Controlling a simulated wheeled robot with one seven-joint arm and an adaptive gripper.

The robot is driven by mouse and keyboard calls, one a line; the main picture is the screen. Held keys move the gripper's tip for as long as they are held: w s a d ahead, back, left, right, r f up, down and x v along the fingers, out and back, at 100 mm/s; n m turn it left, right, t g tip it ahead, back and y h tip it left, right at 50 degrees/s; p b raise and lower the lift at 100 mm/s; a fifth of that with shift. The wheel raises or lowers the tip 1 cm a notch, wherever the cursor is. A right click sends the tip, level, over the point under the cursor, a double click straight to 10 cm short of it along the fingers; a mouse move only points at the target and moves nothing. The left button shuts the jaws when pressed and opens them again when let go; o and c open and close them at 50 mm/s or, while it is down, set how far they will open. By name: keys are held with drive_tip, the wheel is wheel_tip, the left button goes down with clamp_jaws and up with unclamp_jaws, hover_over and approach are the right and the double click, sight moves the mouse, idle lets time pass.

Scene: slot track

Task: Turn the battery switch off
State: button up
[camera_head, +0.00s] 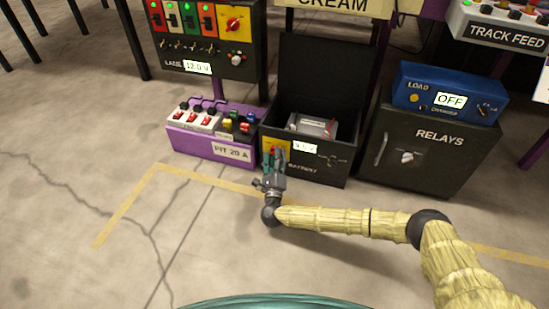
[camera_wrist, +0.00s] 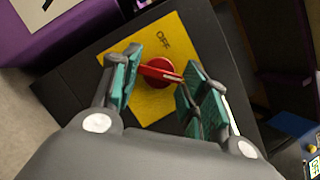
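The battery switch is a red rotary knob (camera_wrist: 158,73) on a yellow plate (camera_wrist: 185,47) marked OFF, seen in the wrist view. The plate (camera_head: 269,144) also shows on the front of the black battery box (camera_head: 321,173) in the head view. My gripper (camera_wrist: 158,78) has its two green-padded fingers apart, one on each side of the knob's handle. The right finger is close to the handle's tip; I cannot tell whether it touches. In the head view my gripper (camera_head: 274,160) is in front of the plate and hides most of the knob.
The battery box lid is open, with a grey battery (camera_head: 312,126) inside and a small display (camera_head: 305,148) on its front. A purple PIT 20 A box (camera_head: 185,144) stands left. A black RELAYS box (camera_head: 432,158) with a blue LOAD unit (camera_head: 420,82) stands right. Floor in front is clear.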

drive_tip(key=shift+o, duration=0.2)
drive_tip(key=shift+r, duration=0.1)
drive_tip(key=n+g+p, duration=0.2)
drive_tip(key=n+p, duration=0.3)
drive_tip(key=p, duration=0.2)
drive_tip(key=n+g+p, duration=0.2)
drive_tip(key=n+p, duration=0.4)
drive_tip(key=p, duration=0.1)
drive_tip(key=r+n+g+p, duration=0.1)
drive_tip(key=n+g+p, duration=0.1)
drive_tip(key=n+p, duration=0.3)
drive_tip(key=shift+n+y+p, duration=0.3)
drive_tip(key=shift+n+p, duration=0.1)
drive_tip(key=shift+p, duration=0.65)
drive_tip(key=o, duration=1)
drive_tip(key=shift+s, duration=0.1)
